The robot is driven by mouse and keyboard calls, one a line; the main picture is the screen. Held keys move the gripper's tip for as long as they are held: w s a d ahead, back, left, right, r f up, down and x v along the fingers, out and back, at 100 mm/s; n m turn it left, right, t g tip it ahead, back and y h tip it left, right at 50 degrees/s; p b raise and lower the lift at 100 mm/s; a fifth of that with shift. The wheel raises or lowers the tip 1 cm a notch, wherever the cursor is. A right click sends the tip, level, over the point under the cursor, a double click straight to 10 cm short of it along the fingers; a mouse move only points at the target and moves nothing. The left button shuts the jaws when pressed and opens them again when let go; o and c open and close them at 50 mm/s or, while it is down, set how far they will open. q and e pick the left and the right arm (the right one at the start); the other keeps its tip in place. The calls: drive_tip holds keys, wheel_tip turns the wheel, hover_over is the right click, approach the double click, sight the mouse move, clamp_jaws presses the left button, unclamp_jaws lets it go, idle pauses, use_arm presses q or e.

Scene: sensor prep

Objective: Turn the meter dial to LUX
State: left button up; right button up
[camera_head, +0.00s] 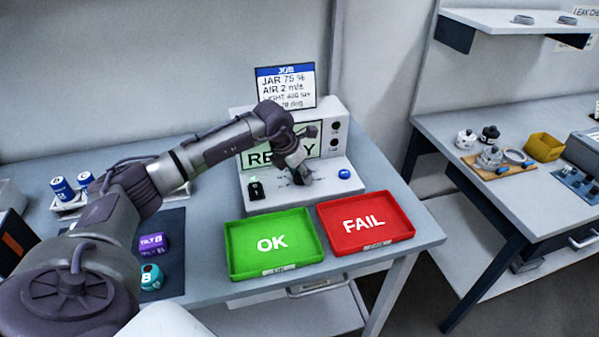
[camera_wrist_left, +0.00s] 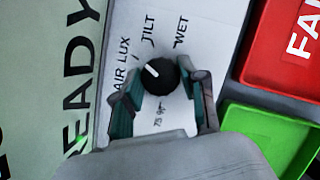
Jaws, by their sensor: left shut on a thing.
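The meter (camera_head: 335,172) stands on the bench with a READY screen. In the left wrist view its black round dial (camera_wrist_left: 159,76) sits on a white panel with the labels AIR, LUX (camera_wrist_left: 123,50), TILT and WET around it. The dial's white mark points up and left, toward the LUX label. My left gripper (camera_head: 300,176) reaches down onto the meter's panel. In the left wrist view its fingers (camera_wrist_left: 160,90) are on both sides of the dial, shut on it. In the head view the gripper hides the dial. My right gripper is not in view.
A green OK tray (camera_head: 240,262) and a red FAIL tray (camera_head: 402,226) lie in front of the meter. A blue button (camera_head: 344,174) and a small black piece (camera_head: 256,190) flank the gripper. A job card (camera_head: 286,86) stands behind. A second bench (camera_head: 485,135) is at right.

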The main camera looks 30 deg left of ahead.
use_arm(q)
drive_tip(key=shift+n+y, duration=0.3)
drive_tip(key=shift+n, duration=0.4)
drive_tip(key=o, duration=1.1)
drive_tip(key=shift+o, duration=0.2)
drive_tip(key=shift+r, duration=0.1)
drive_tip(key=v, duration=1.2)
drive_tip(key=shift+d, duration=0.1)
